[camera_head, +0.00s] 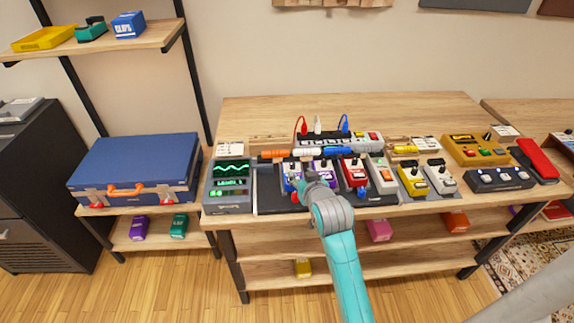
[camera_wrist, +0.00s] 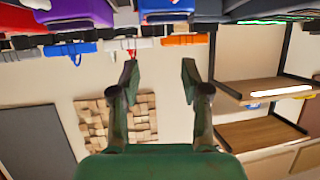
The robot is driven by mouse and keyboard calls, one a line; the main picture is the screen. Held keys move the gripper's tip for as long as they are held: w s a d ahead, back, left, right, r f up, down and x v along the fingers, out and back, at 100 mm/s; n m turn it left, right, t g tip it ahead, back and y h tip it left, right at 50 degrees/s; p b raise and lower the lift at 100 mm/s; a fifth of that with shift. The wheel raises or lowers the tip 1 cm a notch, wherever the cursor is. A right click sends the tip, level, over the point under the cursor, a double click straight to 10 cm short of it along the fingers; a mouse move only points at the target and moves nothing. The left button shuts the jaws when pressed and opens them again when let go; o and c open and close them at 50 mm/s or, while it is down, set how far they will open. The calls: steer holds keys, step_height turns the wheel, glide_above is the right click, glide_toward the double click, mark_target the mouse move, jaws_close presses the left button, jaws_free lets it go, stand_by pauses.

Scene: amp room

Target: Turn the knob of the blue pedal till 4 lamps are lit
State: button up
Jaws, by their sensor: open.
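The blue pedal (camera_head: 289,172) stands at the left end of the pedal row on the dark board in the head view. Its knob is too small and too covered by my gripper to make out clearly. My gripper (camera_head: 303,184) is at the front right of this pedal; contact cannot be told. In the wrist view my gripper (camera_wrist: 159,76) has its two fingers spread apart, with nothing between them. A blue body (camera_wrist: 165,5) shows at the top edge there. A grey unit (camera_head: 228,186) left of the board has a green trace and green lights; I cannot count lit lamps.
A purple pedal (camera_head: 322,166) and a red pedal (camera_head: 354,173) stand close to the right. Orange, white and blue plugs lie behind the row. A blue case (camera_head: 135,165) is on the left stand. The table's back is mostly clear.

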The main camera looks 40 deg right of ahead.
mark_target(292, 163)
steer(key=x, duration=1)
steer(key=shift+w, duration=0.1)
steer(key=shift+c, duration=0.2)
jaws_close()
